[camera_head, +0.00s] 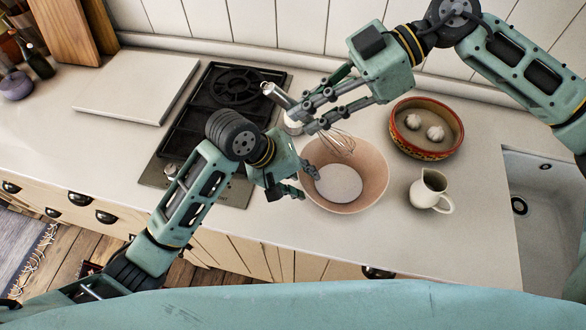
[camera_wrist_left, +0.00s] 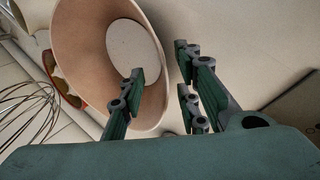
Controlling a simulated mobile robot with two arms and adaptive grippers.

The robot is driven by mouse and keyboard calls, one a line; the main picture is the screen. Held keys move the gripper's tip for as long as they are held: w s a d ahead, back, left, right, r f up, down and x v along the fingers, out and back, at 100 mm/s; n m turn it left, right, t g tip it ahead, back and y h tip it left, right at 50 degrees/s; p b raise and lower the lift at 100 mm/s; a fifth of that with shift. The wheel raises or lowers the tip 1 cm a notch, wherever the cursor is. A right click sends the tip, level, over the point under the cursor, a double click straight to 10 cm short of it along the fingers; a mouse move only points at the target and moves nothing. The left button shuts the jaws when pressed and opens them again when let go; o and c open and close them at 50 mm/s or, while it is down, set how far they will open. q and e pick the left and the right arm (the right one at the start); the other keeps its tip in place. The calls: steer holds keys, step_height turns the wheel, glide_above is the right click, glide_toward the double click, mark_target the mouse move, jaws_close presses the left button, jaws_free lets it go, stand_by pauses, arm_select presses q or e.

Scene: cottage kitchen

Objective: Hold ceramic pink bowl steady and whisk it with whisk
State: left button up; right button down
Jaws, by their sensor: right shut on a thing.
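The pink bowl (camera_head: 375,185) stands on the counter, with a pale round bottom inside. My left gripper (camera_head: 302,182) is at the bowl's left rim. In the left wrist view its fingers (camera_wrist_left: 160,90) are apart, one over the inside of the bowl (camera_wrist_left: 88,60) and one outside, with the wall between them; I cannot tell whether they touch it. My right gripper (camera_head: 303,108) is shut on the whisk, tilted, with its metal handle (camera_head: 276,95) at upper left. The whisk's wires (camera_head: 338,144) hang over the bowl's far side. They also show in the left wrist view (camera_wrist_left: 35,110).
A patterned red dish (camera_head: 427,150) with two white bulbs stands behind the bowl to the right. A cream jug (camera_head: 430,192) stands close right of the bowl. The black hob (camera_head: 190,125) is at left, the sink (camera_head: 545,215) at far right. The front counter is clear.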

arm_select(q)
steer(key=shift+d+f, duration=0.25)
steer(key=shift+f, duration=0.2)
jaws_close()
steer(key=shift+w+r, duration=0.1)
arm_select(e)
steer(key=shift+s, duration=0.1)
stand_by(0.4)
